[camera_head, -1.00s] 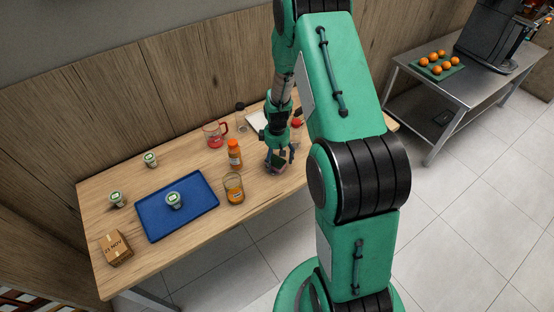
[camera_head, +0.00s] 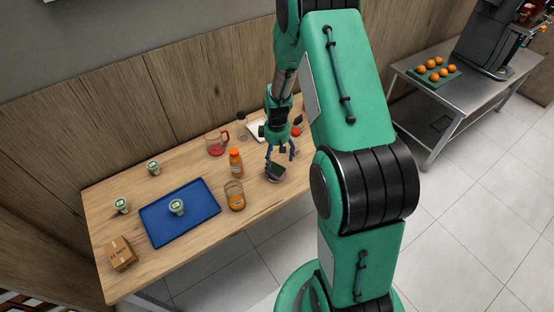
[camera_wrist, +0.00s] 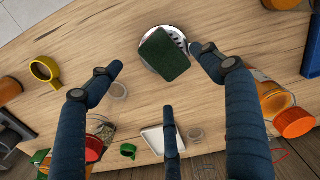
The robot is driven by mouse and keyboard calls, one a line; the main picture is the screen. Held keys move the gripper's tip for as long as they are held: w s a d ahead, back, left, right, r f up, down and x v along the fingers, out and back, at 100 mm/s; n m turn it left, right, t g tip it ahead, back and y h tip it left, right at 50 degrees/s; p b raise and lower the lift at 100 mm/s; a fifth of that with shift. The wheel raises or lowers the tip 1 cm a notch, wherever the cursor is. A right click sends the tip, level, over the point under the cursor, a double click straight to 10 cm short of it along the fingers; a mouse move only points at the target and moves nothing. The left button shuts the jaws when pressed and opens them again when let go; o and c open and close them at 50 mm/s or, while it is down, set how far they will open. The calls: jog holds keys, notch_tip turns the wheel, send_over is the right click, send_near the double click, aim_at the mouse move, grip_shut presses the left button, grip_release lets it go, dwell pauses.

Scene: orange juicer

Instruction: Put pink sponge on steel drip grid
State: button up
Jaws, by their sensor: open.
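The pink sponge (camera_head: 276,172) lies on the table near its front edge, its dark green face up and a little pink showing at its lower side. In the wrist view the sponge (camera_wrist: 165,56) rests over the round steel drip grid (camera_wrist: 179,38) and hides most of it. The grid's slotted part shows past the sponge's upper right side. My gripper (camera_head: 281,156) is open and empty just above the sponge. In the wrist view its fingers are spread apart and none visibly grips the sponge.
Left of the sponge stand an orange-capped bottle (camera_head: 236,164) and a glass of orange juice (camera_head: 235,196). Behind are a red-handled jug (camera_head: 217,143) and a white board (camera_head: 256,129). A blue tray (camera_head: 180,220) bearing a cup and a cardboard box (camera_head: 120,253) are farther left.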

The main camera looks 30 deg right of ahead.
notch_tip(320, 180, up, 5)
jog(key=shift+f+p, duration=0.1)
jog(key=shift+p, duration=0.9)
notch_tip(320, 180, up, 14)
jog(key=m+t, duration=0.1)
send_over(277, 166)
jog(key=a, duration=0.5)
jog(key=s+a+r+m+t, duration=0.1)
jog(key=s+a+r, duration=0.25)
jog(key=r, duration=0.45)
jog(key=s+a+r+t, duration=0.1)
jog(key=s+a+r, duration=0.25)
jog(key=r, duration=0.35)
jog(key=s+a+r+m+t, duration=0.1)
jog(key=s+a+r, duration=0.2)
jog(key=s, duration=0.4)
jog(key=s+a+r, duration=0.3)
jog(key=s+r, duration=0.3)
jog(key=s, duration=0.1)
jog(key=s+a+r+m+t, duration=0.1)
jog(key=s+a+r, duration=0.3)
jog(key=s, duration=0.4)
jog(key=shift+r+m+t, duration=0.3)
jog(key=shift+r, duration=0.4)
